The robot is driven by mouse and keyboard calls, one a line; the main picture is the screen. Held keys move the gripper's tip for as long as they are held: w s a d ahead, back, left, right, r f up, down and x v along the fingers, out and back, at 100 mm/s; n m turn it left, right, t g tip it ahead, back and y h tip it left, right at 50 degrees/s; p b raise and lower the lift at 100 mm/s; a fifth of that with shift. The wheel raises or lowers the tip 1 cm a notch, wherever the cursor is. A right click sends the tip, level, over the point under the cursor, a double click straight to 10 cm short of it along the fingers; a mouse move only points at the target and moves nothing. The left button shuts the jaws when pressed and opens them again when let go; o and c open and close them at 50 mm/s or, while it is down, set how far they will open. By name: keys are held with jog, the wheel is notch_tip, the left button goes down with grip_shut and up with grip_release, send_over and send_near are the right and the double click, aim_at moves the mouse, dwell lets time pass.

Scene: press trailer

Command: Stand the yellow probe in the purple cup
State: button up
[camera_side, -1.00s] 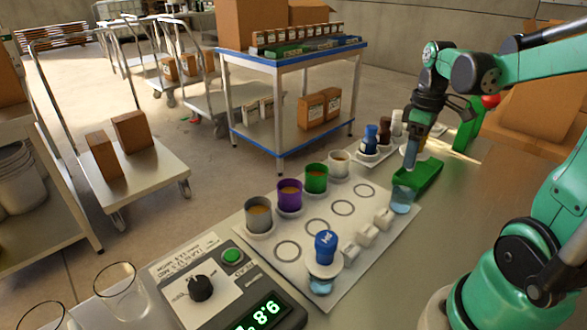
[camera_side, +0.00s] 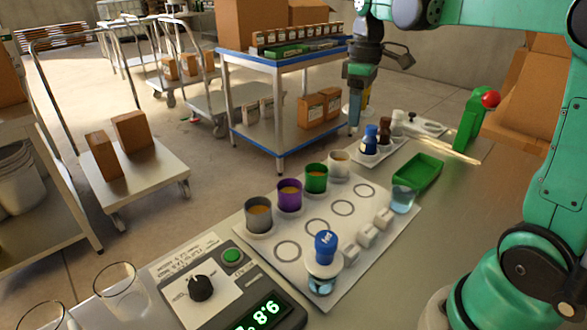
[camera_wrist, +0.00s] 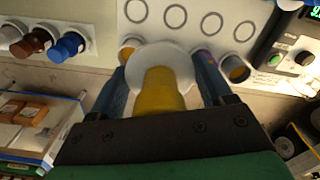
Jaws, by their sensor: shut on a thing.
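My gripper (camera_side: 356,116) is shut on the yellow probe (camera_wrist: 160,94) and holds it in the air beyond the far edge of the white mat. The wrist view shows the probe between the two blue fingers (camera_wrist: 163,90), with a wide pale disc (camera_wrist: 163,58) past it. The probe's far end is hidden by this disc. The purple cup (camera_side: 290,196) stands upright on the mat between the grey cup (camera_side: 259,215) and the green cup (camera_side: 316,179). In the wrist view the purple cup is mostly hidden behind a finger.
A green tray (camera_side: 419,171) lies empty right of the mat. Small bottles (camera_side: 370,139) stand in a rack behind. A blue-capped vessel (camera_side: 325,246) and white blocks (camera_side: 367,235) stand on the mat near a control box (camera_side: 232,285). A white cup (camera_side: 339,164) ends the cup row.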

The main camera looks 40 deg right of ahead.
jog(key=n, duration=0.2)
send_near(290, 181)
jog(key=s+a+f, duration=0.1)
jog(key=s, duration=0.1)
jog(key=shift+w+a+f, duration=0.1)
jog(key=shift+a+f, duration=0.05)
jog(key=shift+f, duration=1.45)
jog(key=shift+w+a+f, duration=0.1)
jog(key=shift+a+f, duration=0.05)
jog(key=shift+f, duration=1.45)
jog(key=shift+f, duration=0.55)
jog(key=o, duration=1.2)
jog(key=shift+r, duration=0.1)
jog(key=shift+r, duration=5.4)
